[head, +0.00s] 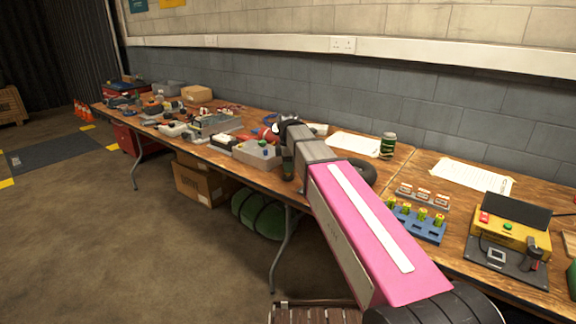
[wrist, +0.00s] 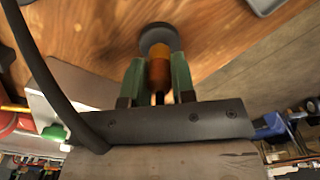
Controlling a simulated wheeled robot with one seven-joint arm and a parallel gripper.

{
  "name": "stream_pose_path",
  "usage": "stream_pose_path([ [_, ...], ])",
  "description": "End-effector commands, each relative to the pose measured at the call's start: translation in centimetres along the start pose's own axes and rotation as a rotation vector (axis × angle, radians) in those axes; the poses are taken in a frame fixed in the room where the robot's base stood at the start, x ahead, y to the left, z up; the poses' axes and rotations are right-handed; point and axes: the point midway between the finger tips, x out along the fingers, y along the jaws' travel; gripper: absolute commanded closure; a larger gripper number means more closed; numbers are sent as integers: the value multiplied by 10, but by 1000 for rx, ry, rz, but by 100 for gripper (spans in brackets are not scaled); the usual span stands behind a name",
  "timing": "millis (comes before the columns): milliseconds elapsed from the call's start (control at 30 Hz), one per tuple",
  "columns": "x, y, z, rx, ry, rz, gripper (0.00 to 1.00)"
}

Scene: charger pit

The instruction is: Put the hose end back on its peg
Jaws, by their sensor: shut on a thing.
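In the wrist view my gripper (wrist: 157,62), with green fingers, is shut on an orange-brown cylinder, which looks like the hose end (wrist: 160,74). A dark round piece (wrist: 156,36) shows just beyond the fingertips; I cannot tell whether it is part of the hose end or the peg. A black hose (wrist: 42,72) curves down the left of that view. In the head view a dark hose loop (head: 362,170) shows behind my arm on the bench. My arm hides most of the grip there, and I cannot make out the peg for sure.
The wooden bench (head: 400,160) runs along the wall, with its front edge close by. A grey box (head: 256,153) and a dark green can (head: 387,146) stand near my arm. A blue battery tray (head: 418,226) and a yellow tester (head: 508,236) are at right.

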Motion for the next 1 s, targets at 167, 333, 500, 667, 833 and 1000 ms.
stream_pose_path([
  [167,3,0,0,0,0,0,100],
  [333,6,0,0,0,0,0,100],
  [500,8,0,0,0,0,1,100],
  [667,8,0,0,0,0,1,46],
  [833,8,0,0,0,0,0,46],
  [1000,5,0,0,0,0,1,46],
])
